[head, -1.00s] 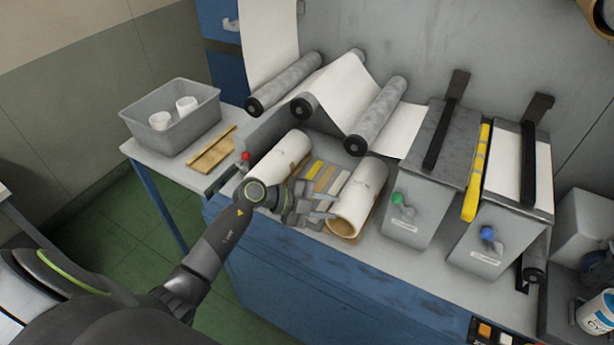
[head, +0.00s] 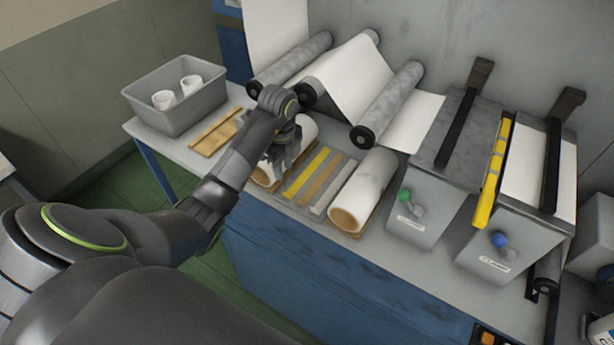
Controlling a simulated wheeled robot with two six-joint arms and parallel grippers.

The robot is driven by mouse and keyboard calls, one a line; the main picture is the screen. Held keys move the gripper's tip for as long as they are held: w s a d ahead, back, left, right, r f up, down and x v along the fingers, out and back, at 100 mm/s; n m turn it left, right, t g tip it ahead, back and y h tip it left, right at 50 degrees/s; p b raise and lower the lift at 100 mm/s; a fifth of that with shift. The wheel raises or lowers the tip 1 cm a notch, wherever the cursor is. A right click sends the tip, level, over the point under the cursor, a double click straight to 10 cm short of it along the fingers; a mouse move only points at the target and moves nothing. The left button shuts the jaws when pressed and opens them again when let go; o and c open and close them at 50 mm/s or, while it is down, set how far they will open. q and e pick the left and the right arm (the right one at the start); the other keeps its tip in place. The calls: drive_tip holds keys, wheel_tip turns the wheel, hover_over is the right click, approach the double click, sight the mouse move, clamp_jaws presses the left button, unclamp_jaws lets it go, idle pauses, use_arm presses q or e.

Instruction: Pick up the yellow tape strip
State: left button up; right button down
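The yellow tape strip (head: 307,173) lies flat between two white rolls on the bench. It is the leftmost visible strip in a row, with a tan strip (head: 322,181) and a pale grey strip (head: 335,187) to its right. My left gripper (head: 283,168) points down over the left white roll (head: 264,174), just left of the yellow strip's upper part. Its fingers look apart, with nothing seen held in them. The gripper and wrist hide part of the left roll. My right gripper is out of view.
The right white roll (head: 363,192) flanks the strips. Grey rollers with a white web (head: 345,85) stand behind. A grey bin (head: 198,112) holds white cups.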

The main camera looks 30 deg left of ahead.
use_arm(q)
drive_tip(key=shift+f+b, duration=2.25)
drive_tip(key=shift+f, duration=0.5)
wheel_tip(320, 180, down, 3)
drive_tip(key=shift+r+b, duration=0.1)
drive_tip(key=shift+b, duration=0.45)
drive_tip(key=shift+f+p, duration=0.35)
drive_tip(key=shift+p, duration=0.1)
drive_tip(key=shift+f, duration=0.55)
clamp_jaws()
